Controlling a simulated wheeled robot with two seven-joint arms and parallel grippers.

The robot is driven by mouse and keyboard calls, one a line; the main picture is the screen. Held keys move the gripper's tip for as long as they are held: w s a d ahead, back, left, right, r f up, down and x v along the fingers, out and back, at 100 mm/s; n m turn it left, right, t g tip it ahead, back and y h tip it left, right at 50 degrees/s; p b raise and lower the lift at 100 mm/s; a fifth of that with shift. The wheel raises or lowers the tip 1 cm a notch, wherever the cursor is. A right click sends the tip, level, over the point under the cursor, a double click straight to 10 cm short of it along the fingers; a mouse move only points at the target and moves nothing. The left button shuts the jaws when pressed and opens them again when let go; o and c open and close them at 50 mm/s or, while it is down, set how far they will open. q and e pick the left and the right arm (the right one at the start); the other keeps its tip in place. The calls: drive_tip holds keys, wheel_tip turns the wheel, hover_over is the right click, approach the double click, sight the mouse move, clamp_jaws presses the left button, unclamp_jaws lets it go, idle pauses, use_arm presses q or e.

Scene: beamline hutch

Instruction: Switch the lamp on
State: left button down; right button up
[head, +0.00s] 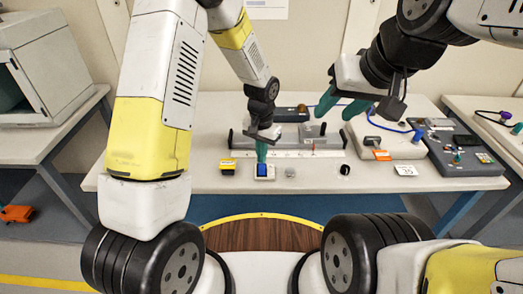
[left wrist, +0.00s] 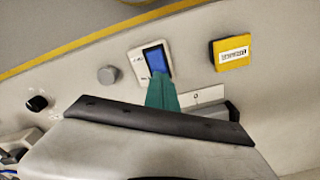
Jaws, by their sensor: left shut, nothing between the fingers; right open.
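A switch with a blue rocker in a white plate (head: 264,171) sits on the front part of the bench. In the left wrist view the blue rocker (left wrist: 156,60) shows just beyond my fingertips. My left gripper (head: 262,153) is shut and empty, its teal fingertips pointing down at the switch. In the left wrist view the fingertips (left wrist: 159,80) overlap the rocker's near edge; I cannot tell whether they touch it. My right gripper (head: 341,106) is open and empty, above the bench to the right. I cannot make out a lamp for certain.
A yellow labelled block (head: 228,166) lies left of the switch. A grey knob (head: 291,173) and a black knob (head: 345,169) are to its right. A long grey rail (head: 240,139) lies behind. A control panel (head: 462,152) with several knobs stands at the right end.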

use_arm(q)
drive_tip(key=shift+f, duration=1)
idle(0.5)
drive_tip(key=shift+r, duration=3.5)
drive_tip(key=s+a+r+n+t, duration=0.1)
drive_tip(key=s+a+r, duration=0.15)
drive_tip(key=r, duration=0.35)
drive_tip(key=s+a+r+n+t+h, duration=0.1)
drive_tip(key=s+a+r, duration=0.15)
drive_tip(key=r, duration=0.35)
drive_tip(key=s+a+r+n+t, duration=0.1)
drive_tip(key=s+a+r, duration=0.1)
drive_tip(key=a+r, duration=0.3)
drive_tip(key=s+a+r+n+t, duration=0.1)
drive_tip(key=s+a+r, duration=0.1)
drive_tip(key=s+r, duration=0.2)
drive_tip(key=s+a+r+n+t+h, duration=0.1)
drive_tip(key=s+a+r+t, duration=0.1)
drive_tip(key=s, duration=0.6)
drive_tip(key=shift+v, duration=0.95)
